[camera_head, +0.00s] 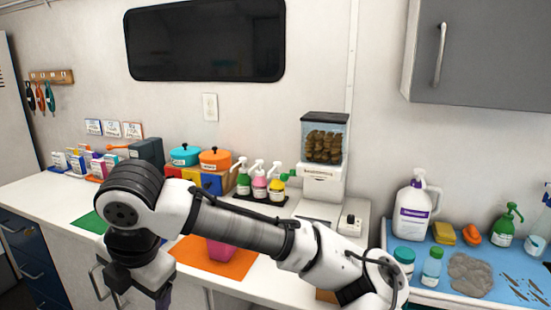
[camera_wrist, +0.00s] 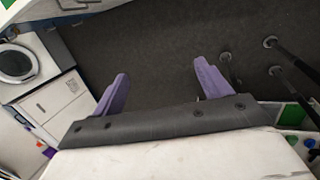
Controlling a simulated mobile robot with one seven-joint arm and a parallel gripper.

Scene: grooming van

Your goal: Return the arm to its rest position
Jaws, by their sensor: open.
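My arm (camera_head: 240,228) reaches across the front of the white counter in the head view, bent at a dark joint, with its end hanging down at the counter's front edge. My gripper shows in the wrist view (camera_wrist: 160,84), with two purple fingers spread apart and nothing between them. Below the fingers is only dark floor (camera_wrist: 165,50). In the head view the gripper is mostly cut off by the bottom edge.
A pink cup (camera_head: 220,250) stands on an orange mat (camera_head: 238,266) behind my arm. Pump bottles (camera_head: 260,183), a treat dispenser (camera_head: 324,150) and a large white jug (camera_head: 412,208) stand along the counter. A grey cabinet (camera_head: 485,50) hangs at upper right.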

